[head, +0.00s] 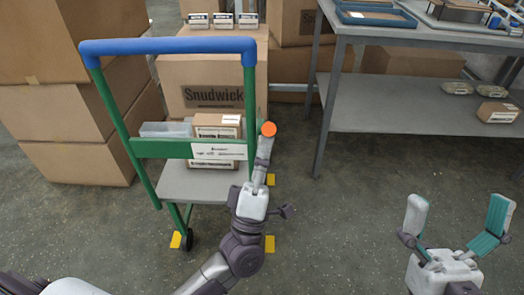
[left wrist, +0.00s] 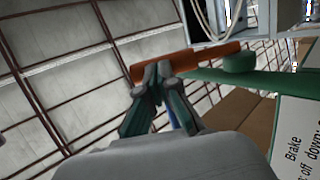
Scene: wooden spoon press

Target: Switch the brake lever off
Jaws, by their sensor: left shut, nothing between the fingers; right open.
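The brake lever (head: 268,129) shows in the head view as a round orange end at the right side of the green and blue cart. In the left wrist view it is an orange bar (left wrist: 205,58) beside a green cart part (left wrist: 245,78). My left gripper (head: 265,145) is shut and empty, with its fingertips right at the lever; whether they touch it I cannot tell. Its closed fingertips (left wrist: 158,72) overlap the bar in the left wrist view. A white label (left wrist: 298,145) there reads "Brake" and "off: down". My right gripper (head: 458,210) is open and empty, away from the cart.
The cart's blue handle (head: 170,46) rises above its grey deck (head: 195,186), which carries boxes. Large cartons (head: 70,120) stand at the left and behind. A grey shelf table (head: 410,108) stands at the right. The floor between cart and right gripper is clear.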

